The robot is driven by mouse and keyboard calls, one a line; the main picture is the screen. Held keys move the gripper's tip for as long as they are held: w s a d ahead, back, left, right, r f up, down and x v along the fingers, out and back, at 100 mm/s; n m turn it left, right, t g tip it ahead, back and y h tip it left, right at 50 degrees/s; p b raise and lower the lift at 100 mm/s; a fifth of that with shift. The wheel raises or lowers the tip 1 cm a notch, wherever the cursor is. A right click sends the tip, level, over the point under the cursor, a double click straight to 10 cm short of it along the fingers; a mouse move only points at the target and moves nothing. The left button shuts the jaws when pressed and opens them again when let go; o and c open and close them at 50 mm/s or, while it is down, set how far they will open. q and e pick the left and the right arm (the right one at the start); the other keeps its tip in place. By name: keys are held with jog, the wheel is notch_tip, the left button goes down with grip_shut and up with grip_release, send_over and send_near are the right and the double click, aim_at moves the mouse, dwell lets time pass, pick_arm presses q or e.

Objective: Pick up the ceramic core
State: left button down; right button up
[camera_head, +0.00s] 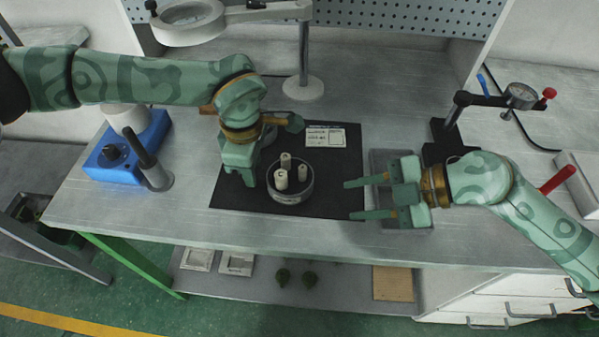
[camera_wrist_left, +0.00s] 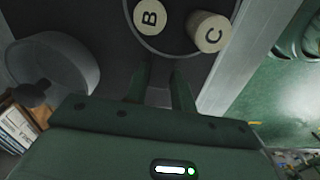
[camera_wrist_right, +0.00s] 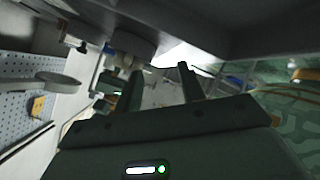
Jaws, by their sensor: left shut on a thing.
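Three pale cylindrical ceramic cores stand in a round dish (camera_head: 290,198) on the black mat: one at the back (camera_head: 286,161), one at the right (camera_head: 302,173) and one at the front left (camera_head: 281,181). In the left wrist view the cores marked B (camera_wrist_left: 150,18) and C (camera_wrist_left: 208,32) show beyond the fingertips. My left gripper (camera_wrist_left: 160,68) is at the dish's near edge in that view and looks shut on its rim; the exact contact is hard to see. No core shows between its fingers. My right gripper (camera_head: 348,200) is open and empty, right of the dish.
A grey tray (camera_head: 418,222) lies under my right gripper. A white label card (camera_head: 325,138) lies on the mat. A blue device (camera_head: 112,160) stands at the left, a magnifier base (camera_head: 303,88) behind, and a gauge press (camera_head: 450,140) at the right.

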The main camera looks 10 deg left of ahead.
aim_at(310, 179)
jog(key=n, duration=0.4)
jog(key=n+t, duration=0.1)
jog(key=n, duration=0.1)
jog(key=shift+d+r+y, duration=0.3)
jog(key=shift+d, duration=0.05)
jog(key=n, duration=0.3)
jog(key=shift+w+d+r+n+t, duration=0.1)
jog(key=shift+r+n+t, duration=0.2)
jog(key=shift+n, duration=0.1)
jog(key=n, duration=0.3)
jog(key=r+n+t, duration=0.1)
jog(key=n, duration=0.2)
jog(key=w+r+n, duration=0.1)
jog(key=n, duration=0.2)
jog(key=shift+w+d+r, duration=0.1)
jog(key=shift+d+r, duration=0.05)
jog(key=shift+r, duration=0.05)
jog(key=shift+w+r+n, duration=0.1)
jog(key=shift+r+n, duration=0.05)
jog(key=shift+n, duration=1.05)
jog(key=n, duration=0.4)
jog(key=shift+w+t+y, duration=0.15)
jog(key=shift+t+y, duration=0.15)
jog(key=x, duration=0.6)
jog(key=shift+a, duration=0.3)
jog(key=x, duration=0.5)
jog(key=shift+a, duration=0.3)
